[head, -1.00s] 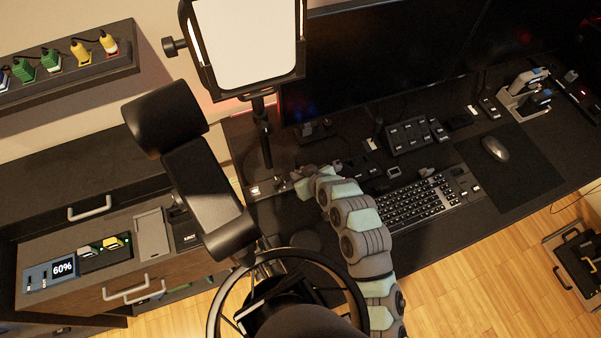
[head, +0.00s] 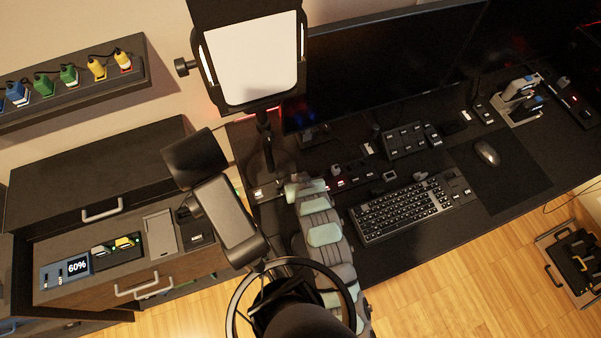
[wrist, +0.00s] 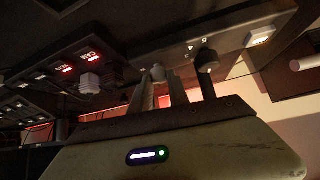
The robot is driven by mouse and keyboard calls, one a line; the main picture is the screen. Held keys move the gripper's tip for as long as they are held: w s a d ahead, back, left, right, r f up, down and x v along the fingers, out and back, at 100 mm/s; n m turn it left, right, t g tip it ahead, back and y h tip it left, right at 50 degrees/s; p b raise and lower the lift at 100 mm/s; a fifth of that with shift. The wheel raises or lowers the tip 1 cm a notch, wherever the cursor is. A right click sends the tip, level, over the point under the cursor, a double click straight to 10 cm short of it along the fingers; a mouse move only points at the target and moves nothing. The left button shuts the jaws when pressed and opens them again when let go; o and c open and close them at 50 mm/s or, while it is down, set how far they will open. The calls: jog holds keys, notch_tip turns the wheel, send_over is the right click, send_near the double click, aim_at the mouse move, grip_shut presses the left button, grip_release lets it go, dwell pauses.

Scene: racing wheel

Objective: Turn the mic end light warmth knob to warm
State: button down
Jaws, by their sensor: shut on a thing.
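A dark control strip (wrist: 236,32) crosses the top of the wrist view, with a lit pale button (wrist: 262,38) at its right end. My gripper (wrist: 160,82) reaches up to this strip. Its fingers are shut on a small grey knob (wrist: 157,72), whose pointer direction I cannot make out. A black knob (wrist: 207,60) stands just to the right, with small white marks beside it. In the head view my gripper (head: 292,188) is at the left part of the desk strip, close to the pale button (head: 258,194); my arm hides the held knob there.
Another grey knob (wrist: 89,82) and red-lit labels are left of my gripper in the wrist view. The keyboard (head: 402,208) lies right of my arm. A light panel (head: 252,58) on a stand and a boom-mounted dark cylinder (head: 194,158) rise nearby.

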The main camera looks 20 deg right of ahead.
jog(key=shift+m+h, duration=0.3)
jog(key=c, duration=1.3)
grip_release()
jog(key=shift+o, duration=0.2)
jog(key=shift+s+r, duration=0.1)
jog(key=v, duration=1)
jog(key=shift+s+r, duration=0.15)
jog(key=shift+r, duration=0.1)
